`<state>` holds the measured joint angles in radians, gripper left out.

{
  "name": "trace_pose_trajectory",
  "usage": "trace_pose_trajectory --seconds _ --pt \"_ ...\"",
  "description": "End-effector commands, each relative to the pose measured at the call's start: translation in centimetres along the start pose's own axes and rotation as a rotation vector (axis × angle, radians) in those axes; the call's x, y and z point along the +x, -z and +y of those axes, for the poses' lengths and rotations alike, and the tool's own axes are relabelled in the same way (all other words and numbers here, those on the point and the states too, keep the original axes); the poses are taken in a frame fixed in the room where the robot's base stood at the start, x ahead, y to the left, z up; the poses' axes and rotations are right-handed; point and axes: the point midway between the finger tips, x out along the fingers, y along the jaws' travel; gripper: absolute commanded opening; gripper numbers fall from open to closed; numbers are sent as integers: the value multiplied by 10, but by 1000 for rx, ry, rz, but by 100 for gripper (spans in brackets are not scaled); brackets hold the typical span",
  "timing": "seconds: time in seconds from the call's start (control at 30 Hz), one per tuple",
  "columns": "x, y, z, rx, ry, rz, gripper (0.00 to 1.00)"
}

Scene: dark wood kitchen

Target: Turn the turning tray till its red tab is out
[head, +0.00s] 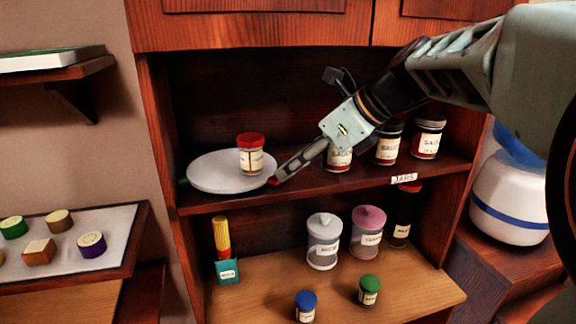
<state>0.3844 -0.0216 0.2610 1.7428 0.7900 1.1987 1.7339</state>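The turning tray (215,177) is a round white disc on the left of the cabinet's upper shelf. A small red tab (273,181) shows at its right edge, and a small green tab (183,181) at its left edge. A jar with a red lid (250,157) stands upright on the tray. My gripper (277,177) reaches in from the upper right, its fingertips right at the red tab and tray rim. I cannot tell whether they touch. The fingers overlap in this view and their gap is hidden.
Several labelled jars (387,147) stand right of the tray, partly behind my gripper. A shelf label (404,179) reads "JARS". Below are a white canister (323,243), a pink canister (367,232), a dark bottle (402,218) and small jars. A side tray (112,222) holds several blocks.

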Motion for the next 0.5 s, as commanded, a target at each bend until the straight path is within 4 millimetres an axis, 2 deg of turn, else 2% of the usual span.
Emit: trace_pose_trajectory --seconds 0.1,0.2,0.5 --pt "19 1 0 0 -2 0 33" --pt "30 0 0 0 -1 0 33" --pt "37 0 0 -1 0 0 33"
